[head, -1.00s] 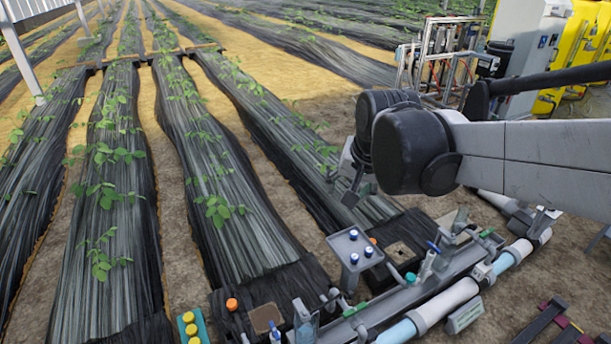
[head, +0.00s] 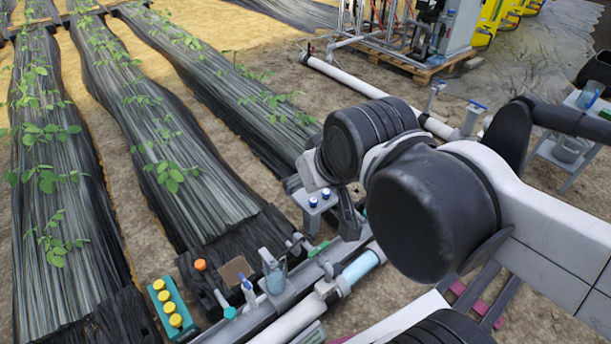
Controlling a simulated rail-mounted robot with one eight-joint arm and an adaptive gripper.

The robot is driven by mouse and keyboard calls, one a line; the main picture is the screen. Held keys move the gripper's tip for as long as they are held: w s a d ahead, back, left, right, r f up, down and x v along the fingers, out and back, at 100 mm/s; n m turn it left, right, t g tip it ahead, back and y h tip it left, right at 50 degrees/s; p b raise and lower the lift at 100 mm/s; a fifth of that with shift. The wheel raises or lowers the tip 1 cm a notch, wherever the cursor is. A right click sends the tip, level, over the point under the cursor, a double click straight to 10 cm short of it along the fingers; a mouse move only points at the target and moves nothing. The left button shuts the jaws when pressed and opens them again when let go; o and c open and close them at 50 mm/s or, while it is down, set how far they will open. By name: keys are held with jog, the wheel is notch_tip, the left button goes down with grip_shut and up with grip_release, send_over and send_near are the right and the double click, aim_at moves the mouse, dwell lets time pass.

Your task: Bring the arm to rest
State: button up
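My arm reaches in from the right in the head view, with its large black joints and white links bent in front of the skid.
A pipe manifold (head: 297,317) with valves runs along the front. A teal tray of yellow-capped bottles (head: 170,307) is at lower left. Plant rows under black film (head: 185,185) fill the left. A pallet rack (head: 400,62) and a small side table (head: 575,150) stand behind.

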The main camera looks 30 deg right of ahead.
notch_tip(320, 180, up, 14)
jog(key=p, duration=1.4)
jog(key=shift+r, duration=0.15)
